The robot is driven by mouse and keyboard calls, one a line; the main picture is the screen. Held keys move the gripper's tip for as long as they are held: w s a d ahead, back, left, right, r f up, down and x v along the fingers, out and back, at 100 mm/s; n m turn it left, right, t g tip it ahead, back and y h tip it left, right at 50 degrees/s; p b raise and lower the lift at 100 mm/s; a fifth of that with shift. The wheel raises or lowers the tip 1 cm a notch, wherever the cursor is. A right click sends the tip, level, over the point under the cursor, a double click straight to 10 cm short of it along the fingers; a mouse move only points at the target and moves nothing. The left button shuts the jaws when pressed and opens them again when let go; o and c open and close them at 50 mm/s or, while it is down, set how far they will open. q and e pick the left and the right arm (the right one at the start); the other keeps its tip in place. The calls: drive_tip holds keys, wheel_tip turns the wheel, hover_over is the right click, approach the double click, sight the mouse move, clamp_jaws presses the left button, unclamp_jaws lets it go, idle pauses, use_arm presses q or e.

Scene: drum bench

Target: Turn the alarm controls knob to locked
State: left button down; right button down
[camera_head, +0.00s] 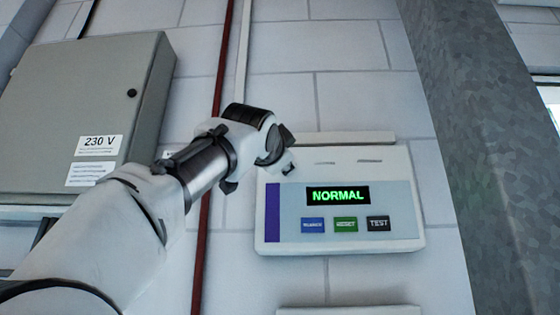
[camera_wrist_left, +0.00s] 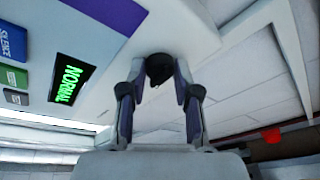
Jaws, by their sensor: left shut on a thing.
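The alarm panel (camera_head: 300,235) is a white box on the wall with a green NORMAL display (camera_head: 338,195) and blue, green and black buttons below it. Its display also shows, turned sideways, in the left wrist view (camera_wrist_left: 70,79). The dark round knob (camera_wrist_left: 159,67) sits near the panel's edge in the wrist view. My left gripper (camera_wrist_left: 159,76) has a finger on each side of the knob and is shut on it. In the head view my left gripper (camera_head: 282,158) is at the panel's upper left corner and hides the knob. The knob's setting cannot be read.
A grey 230 V cabinet (camera_head: 95,95) hangs on the wall at the left. A dark red pipe (camera_head: 222,70) runs down the wall behind my arm. A grey column (camera_head: 480,130) stands to the right of the panel.

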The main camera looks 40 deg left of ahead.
use_arm(q)
drive_tip(key=n+g+y, duration=0.1)
drive_tip(key=n+y, duration=0.1)
drive_tip(key=n, duration=0.5)
drive_tip(key=n+g+y+p, duration=0.1)
drive_tip(key=n+g+y, duration=0.1)
drive_tip(key=n, duration=0.6)
drive_tip(key=n+g+y+p, duration=0.1)
drive_tip(key=n+y, duration=0.1)
drive_tip(key=n, duration=0.5)
drive_tip(key=shift+w+d+r+g+y, duration=0.25)
drive_tip(key=shift+d+g+y, duration=0.05)
drive_tip(key=shift+d, duration=0.1)
drive_tip(key=shift+n, duration=0.4)
drive_tip(key=shift+f, duration=0.1)
drive_tip(key=c, duration=0.8)
unclamp_jaws()
drive_tip(key=shift+w, duration=0.1)
